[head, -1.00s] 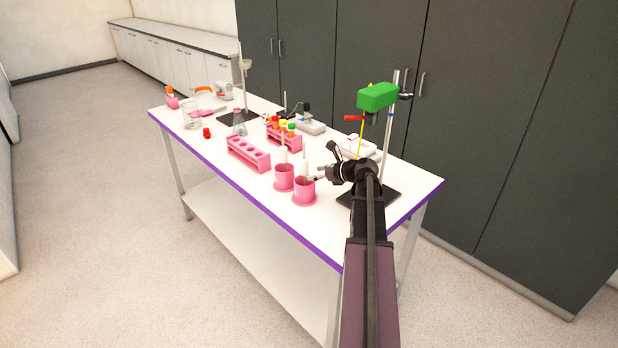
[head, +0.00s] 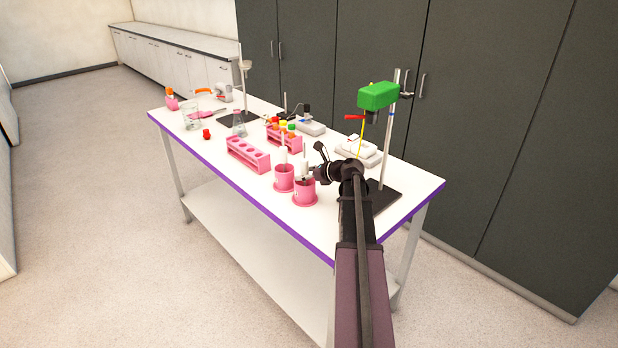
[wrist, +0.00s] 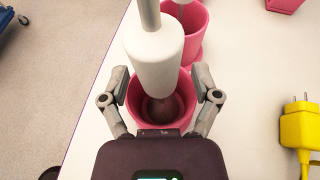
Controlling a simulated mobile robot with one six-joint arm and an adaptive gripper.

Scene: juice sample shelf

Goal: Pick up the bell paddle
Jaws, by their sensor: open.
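A white, thick-bodied tool with a thin grey rod on top, which I take for the bell paddle (wrist: 155,60), stands in the front pink cup (wrist: 138,92). In the head view this cup (head: 303,196) is near the table's front edge. A similar white tool (head: 283,155) stands in the pink cup (head: 284,183) beside it. I cannot tell from shape alone which is the bell paddle. My gripper (wrist: 160,78) is open, with one finger on each side of the front tool's white body, not visibly closed on it.
A stand with a green motor head (head: 378,96) rises close to my arm on the right. A pink rack (head: 248,154) and flasks stand to the left. A yellow plug-like object (wrist: 300,128) lies right of the cup in the wrist view.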

